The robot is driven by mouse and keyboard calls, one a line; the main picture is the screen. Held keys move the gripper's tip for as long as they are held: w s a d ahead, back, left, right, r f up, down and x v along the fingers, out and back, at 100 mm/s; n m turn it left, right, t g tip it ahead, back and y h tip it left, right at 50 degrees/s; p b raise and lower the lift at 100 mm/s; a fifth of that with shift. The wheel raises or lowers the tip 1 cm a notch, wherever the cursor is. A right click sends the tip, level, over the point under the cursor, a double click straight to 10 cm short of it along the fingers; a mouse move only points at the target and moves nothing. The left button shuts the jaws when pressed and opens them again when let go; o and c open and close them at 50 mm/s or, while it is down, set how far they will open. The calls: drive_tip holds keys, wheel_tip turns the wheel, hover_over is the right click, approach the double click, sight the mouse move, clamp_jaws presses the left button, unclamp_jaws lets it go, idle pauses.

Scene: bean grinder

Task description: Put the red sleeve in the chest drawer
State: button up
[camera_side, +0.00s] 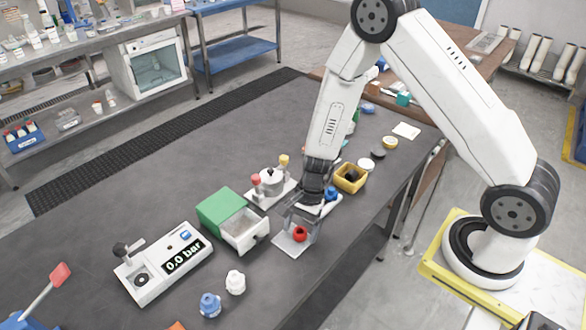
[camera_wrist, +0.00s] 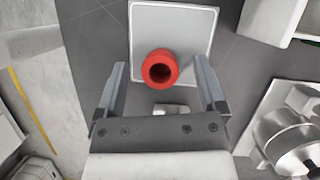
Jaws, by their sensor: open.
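The red sleeve (camera_side: 299,233) stands on a light square plate (camera_side: 287,246) near the table's front edge. In the wrist view the red sleeve (camera_wrist: 160,68) shows its round hole, and the plate (camera_wrist: 190,20) lies under it. My gripper (camera_side: 304,212) points down above the sleeve. In the wrist view my gripper (camera_wrist: 158,64) is open, one finger on each side of the sleeve with gaps between. The green chest (camera_side: 220,208) is left of the gripper, its white drawer (camera_side: 262,240) pulled out. Part of the drawer (camera_wrist: 265,25) shows at the wrist view's top right.
A grinder-like device (camera_side: 270,184) with red and yellow knobs stands behind the gripper. A yellow bin (camera_side: 350,180) is to the right. White (camera_side: 235,282) and blue (camera_side: 210,304) knobbed pieces stand in front.

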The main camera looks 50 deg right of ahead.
sight(301, 230)
clamp_jaws()
drive_tip(key=shift+r, duration=0.1)
wheel_tip(301, 230, up, 10)
idle(1.0)
idle(0.5)
